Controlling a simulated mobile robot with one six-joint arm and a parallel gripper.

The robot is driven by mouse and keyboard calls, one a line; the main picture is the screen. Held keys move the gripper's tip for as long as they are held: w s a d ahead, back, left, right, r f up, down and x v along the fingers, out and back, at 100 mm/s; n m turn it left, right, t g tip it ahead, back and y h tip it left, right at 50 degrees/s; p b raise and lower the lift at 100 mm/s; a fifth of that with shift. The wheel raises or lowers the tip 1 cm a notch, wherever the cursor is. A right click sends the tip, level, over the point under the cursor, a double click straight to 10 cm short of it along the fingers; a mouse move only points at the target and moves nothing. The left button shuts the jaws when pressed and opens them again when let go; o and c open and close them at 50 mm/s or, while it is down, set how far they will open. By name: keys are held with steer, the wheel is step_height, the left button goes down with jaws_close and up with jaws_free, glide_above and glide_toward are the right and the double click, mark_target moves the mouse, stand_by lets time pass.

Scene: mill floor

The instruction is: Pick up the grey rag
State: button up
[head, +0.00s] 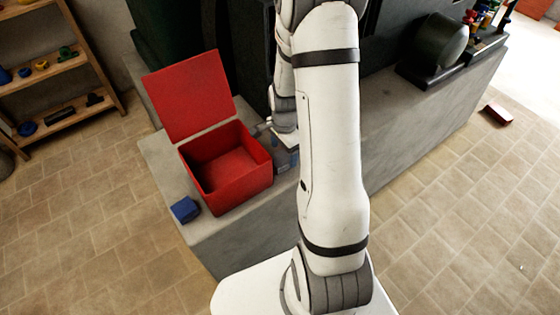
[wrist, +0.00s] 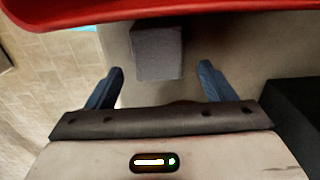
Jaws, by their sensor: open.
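The grey rag (wrist: 157,50) shows in the wrist view as a small folded, block-like grey shape on the pale ledge top. My gripper (wrist: 160,70) is open, with one blue finger to the left of the rag and one to the right. The rag lies between and slightly beyond the fingertips, and I see gaps on both sides. In the head view my gripper (head: 286,158) is low beside the right side of the red box, partly behind my arm. The rag cannot be made out there.
The open red box (head: 228,190), lid raised, stands close to my gripper; its red edge (wrist: 60,12) crosses the top of the wrist view. A blue folded item (head: 185,209) lies on the ledge (head: 235,240) left of the box. Dark machinery (head: 437,45) stands behind.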

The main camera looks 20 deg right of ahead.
mark_target(285, 156)
steer(key=shift+d+f, duration=0.15)
steer(key=shift+f, duration=1.6)
steer(key=shift+c, duration=0.6)
steer(key=c, duration=1)
step_height(285, 156, up, 10)
steer(key=shift+r, duration=0.1)
steer(key=shift+c, duration=0.2)
steer(key=o, duration=0.5)
steer(key=c, duration=0.3)
